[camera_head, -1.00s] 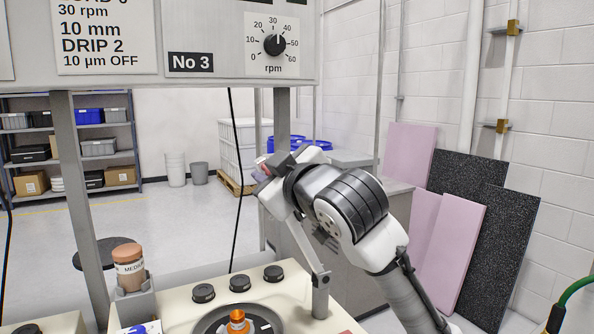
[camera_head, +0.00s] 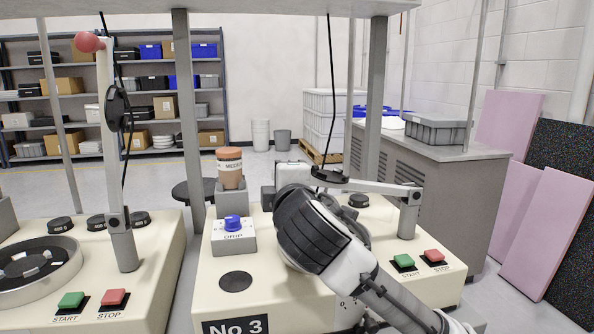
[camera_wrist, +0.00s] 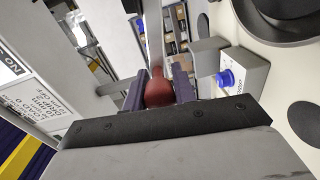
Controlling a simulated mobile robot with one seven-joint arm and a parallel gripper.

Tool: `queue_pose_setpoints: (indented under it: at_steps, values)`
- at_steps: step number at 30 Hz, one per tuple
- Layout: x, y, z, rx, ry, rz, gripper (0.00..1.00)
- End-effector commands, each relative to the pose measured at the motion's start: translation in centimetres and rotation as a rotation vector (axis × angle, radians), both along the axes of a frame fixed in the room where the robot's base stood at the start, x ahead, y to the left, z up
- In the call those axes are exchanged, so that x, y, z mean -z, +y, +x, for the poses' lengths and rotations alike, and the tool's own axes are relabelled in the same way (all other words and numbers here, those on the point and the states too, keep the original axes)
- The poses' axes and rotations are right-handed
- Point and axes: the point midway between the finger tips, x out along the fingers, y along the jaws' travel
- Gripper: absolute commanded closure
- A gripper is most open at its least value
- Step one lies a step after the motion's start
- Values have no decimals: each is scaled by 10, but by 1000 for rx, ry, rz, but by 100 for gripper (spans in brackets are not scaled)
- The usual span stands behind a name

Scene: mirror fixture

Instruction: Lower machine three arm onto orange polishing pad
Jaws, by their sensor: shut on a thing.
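The grey arm of machine three (camera_head: 372,187) runs almost level to the left from its upright post (camera_head: 408,215) in the head view. A dark round part (camera_head: 328,176) sits on it. My wrist covers its far end. In the wrist view, my gripper (camera_wrist: 158,80) is shut on a dark red ball knob (camera_wrist: 158,93), with a dark finger on each side. The grey bar (camera_wrist: 155,40) goes away beyond the knob. The orange polishing pad and its bowl are hidden behind my wrist in the head view; I cannot make them out in the wrist view.
Machine three's cream top carries a drip box with a blue knob (camera_head: 232,223), a brown bottle (camera_head: 230,168), a green start button (camera_head: 404,262) and a red stop button (camera_head: 434,256). The neighbouring machine's raised arm (camera_head: 105,130) stands left. A frame crosses above.

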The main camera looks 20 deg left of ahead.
Motion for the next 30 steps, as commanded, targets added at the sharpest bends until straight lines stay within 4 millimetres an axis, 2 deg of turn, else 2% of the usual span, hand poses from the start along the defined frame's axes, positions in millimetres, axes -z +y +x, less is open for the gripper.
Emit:
queue_pose_setpoints:
  at_steps: [1, 3, 9, 15, 28, 29, 30]
  values:
    - [18, 3, -2, -4, -15, -29, 100]
    - [29, 4, -3, -4, -39, -63, 100]
    - [51, 5, -3, -2, -86, -134, 100]
    - [61, 5, -3, -3, -109, -167, 100]
    - [62, 5, -3, -1, -113, -173, 100]
    - [62, 5, -3, -1, -113, -173, 72]
    - [62, 5, -3, -1, -113, -173, 67]
